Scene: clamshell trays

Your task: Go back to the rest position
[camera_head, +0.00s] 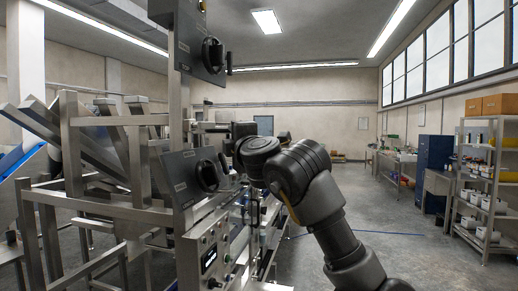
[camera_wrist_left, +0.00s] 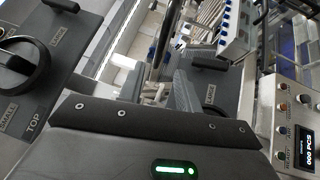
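A black jointed arm of mine (camera_head: 310,190) reaches from the lower right of the head view up and left toward a steel machine (camera_head: 205,245). Its far end is hidden behind its own links and the machine, so no fingers show clearly. In the left wrist view a dark housing with a lit green strip (camera_wrist_left: 150,145) fills the lower part. My right gripper is not identifiable in either view.
Dark knob plates (camera_head: 195,175) stand close left of the arm. Shelving (camera_head: 490,190) stands at the right. Open floor (camera_head: 400,240) lies between.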

